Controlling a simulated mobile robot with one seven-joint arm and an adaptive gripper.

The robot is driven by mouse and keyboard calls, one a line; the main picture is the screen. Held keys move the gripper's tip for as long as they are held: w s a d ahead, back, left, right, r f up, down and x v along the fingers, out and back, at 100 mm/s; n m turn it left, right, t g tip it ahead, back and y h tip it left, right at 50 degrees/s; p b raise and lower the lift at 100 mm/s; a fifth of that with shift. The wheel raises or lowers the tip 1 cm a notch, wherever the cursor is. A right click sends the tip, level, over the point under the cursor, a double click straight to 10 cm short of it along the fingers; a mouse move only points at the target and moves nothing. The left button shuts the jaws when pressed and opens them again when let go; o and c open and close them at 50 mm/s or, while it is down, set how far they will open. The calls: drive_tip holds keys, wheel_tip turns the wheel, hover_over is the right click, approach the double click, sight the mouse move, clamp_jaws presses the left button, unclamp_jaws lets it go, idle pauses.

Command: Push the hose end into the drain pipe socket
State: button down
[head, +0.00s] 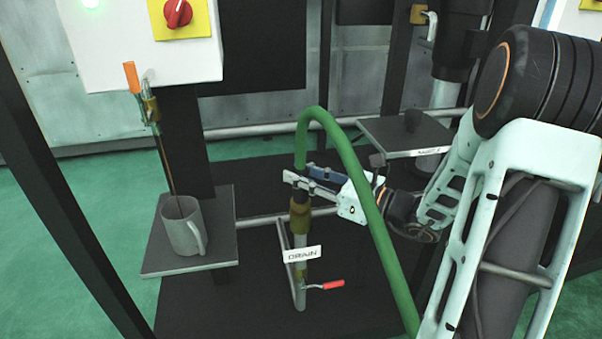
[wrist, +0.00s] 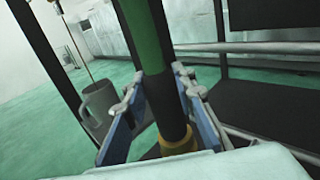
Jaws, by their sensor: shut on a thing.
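The green hose (head: 345,150) arches up and over, and its end points down at my gripper (head: 300,174). In the wrist view the hose (wrist: 143,35) ends in a black section (wrist: 165,95) that stands between the blue-padded fingers of my gripper (wrist: 160,98). My gripper is shut on this hose end. The drain pipe socket (head: 299,220) is a brass collar right below the fingers; it also shows in the wrist view (wrist: 180,143). The black end lines up with the collar and appears to meet it. I cannot tell how deep it sits, as the rim is unclear.
A label (head: 302,254) and a red-handled valve (head: 325,285) are on the drain pipe. A grey mug (head: 183,228) stands on a small shelf (head: 160,262) at left, under an orange-handled tap (head: 132,78). Another shelf (head: 385,130) is behind right. Black frame posts stand around.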

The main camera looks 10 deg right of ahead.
drive_tip(key=shift+f, duration=0.15)
drive_tip(key=c, duration=1.5)
unclamp_jaws()
drive_tip(key=shift+f, duration=0.1)
